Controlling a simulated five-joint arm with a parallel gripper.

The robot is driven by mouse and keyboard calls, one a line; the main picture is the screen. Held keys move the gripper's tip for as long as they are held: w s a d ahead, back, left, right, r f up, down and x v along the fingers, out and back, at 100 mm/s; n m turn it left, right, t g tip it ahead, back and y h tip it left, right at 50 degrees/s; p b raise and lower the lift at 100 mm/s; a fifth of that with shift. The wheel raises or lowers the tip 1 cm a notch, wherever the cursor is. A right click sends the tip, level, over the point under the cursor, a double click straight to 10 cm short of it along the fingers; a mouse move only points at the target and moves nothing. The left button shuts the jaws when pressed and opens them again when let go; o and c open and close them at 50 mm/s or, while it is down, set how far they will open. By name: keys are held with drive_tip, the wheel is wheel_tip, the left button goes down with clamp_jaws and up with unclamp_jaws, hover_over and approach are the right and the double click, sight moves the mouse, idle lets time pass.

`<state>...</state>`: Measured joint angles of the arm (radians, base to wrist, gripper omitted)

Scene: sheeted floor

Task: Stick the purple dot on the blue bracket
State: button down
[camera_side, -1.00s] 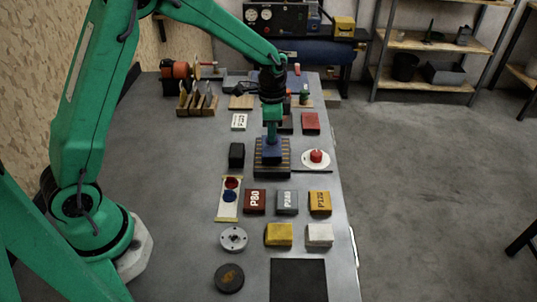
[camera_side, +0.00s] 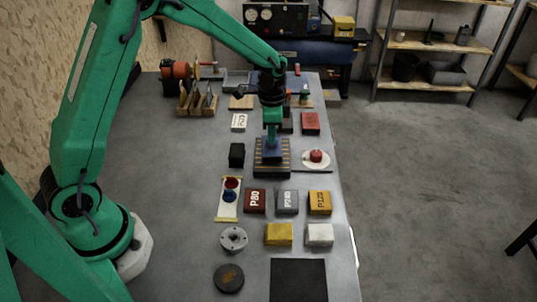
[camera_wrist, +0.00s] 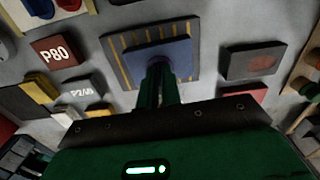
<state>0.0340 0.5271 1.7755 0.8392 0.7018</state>
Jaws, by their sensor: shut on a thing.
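The blue bracket (camera_side: 272,156) lies on a dark striped pad near the middle of the bench, and it fills the middle of the wrist view (camera_wrist: 181,57). My gripper (camera_side: 271,146) points straight down over the bracket, with its fingertips at or just above its face. In the wrist view the fingers (camera_wrist: 158,72) are close together. A small purplish-blue disc (camera_wrist: 156,53) shows at their tips, against the blue face; this looks like the purple dot, held in the jaws. I cannot tell whether it touches the bracket.
A backing sheet (camera_side: 228,212) with a red and a blue dot lies left of the P80 block (camera_side: 255,201). A white disc with a red knob (camera_side: 316,157) stands close on the right, and a black block (camera_side: 237,154) on the left.

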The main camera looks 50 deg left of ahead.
drive_tip(key=shift+f, duration=0.45)
idle(0.6)
drive_tip(key=c, duration=1.5)
unclamp_jaws()
drive_tip(key=shift+r, duration=0.1)
